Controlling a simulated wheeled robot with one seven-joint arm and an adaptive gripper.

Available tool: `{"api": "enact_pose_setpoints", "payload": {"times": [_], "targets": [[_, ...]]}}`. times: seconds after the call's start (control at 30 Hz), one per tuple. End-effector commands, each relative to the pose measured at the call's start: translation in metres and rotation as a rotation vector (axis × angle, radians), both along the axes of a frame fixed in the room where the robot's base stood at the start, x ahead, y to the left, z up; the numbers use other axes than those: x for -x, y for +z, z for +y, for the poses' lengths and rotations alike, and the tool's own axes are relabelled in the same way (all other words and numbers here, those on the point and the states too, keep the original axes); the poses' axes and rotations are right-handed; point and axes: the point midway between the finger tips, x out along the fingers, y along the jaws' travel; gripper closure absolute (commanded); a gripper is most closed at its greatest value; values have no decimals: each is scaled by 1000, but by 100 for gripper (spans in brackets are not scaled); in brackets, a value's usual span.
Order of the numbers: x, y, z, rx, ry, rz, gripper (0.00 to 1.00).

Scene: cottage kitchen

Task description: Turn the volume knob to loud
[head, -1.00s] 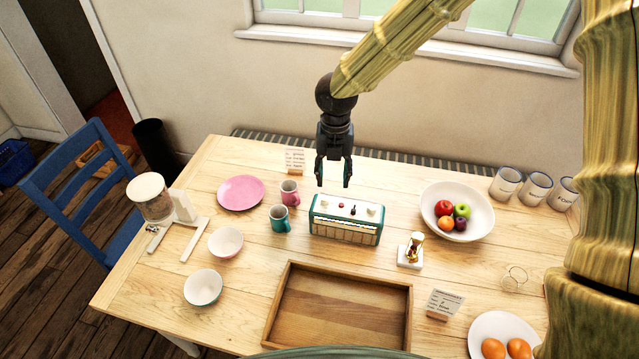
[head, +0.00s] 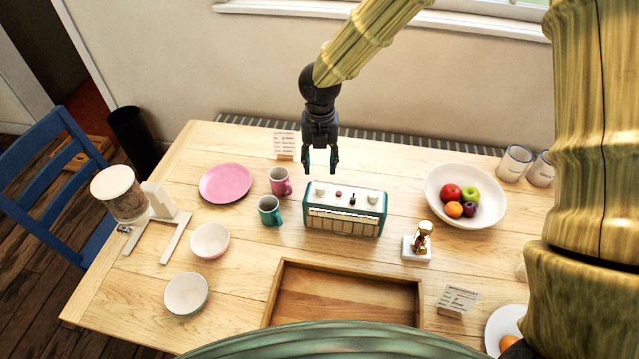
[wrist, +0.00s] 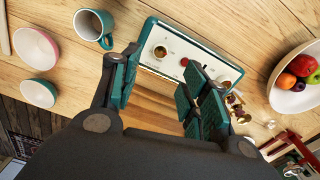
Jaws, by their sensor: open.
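A teal and cream radio (head: 345,222) stands upright on the table. In the wrist view the left knob (wrist: 160,51) shows between the fingers (wrist: 158,88); the right knob (wrist: 225,84) lies beyond the right finger, which hides part of the radio.
A teal mug (head: 269,211) and a pink mug (head: 280,181) stand close left of the radio. A wooden tray (head: 347,276) lies in front. An hourglass-like ornament (head: 421,240) and a fruit bowl (head: 490,212) are to the right. A card (head: 284,145) stands behind.

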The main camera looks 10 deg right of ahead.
Motion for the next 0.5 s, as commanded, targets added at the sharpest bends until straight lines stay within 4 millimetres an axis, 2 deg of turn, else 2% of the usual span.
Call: {"api": "enact_pose_setpoints", "payload": {"times": [0.5], "targets": [[1, -71, -2, 1, -1, 3, 55]]}}
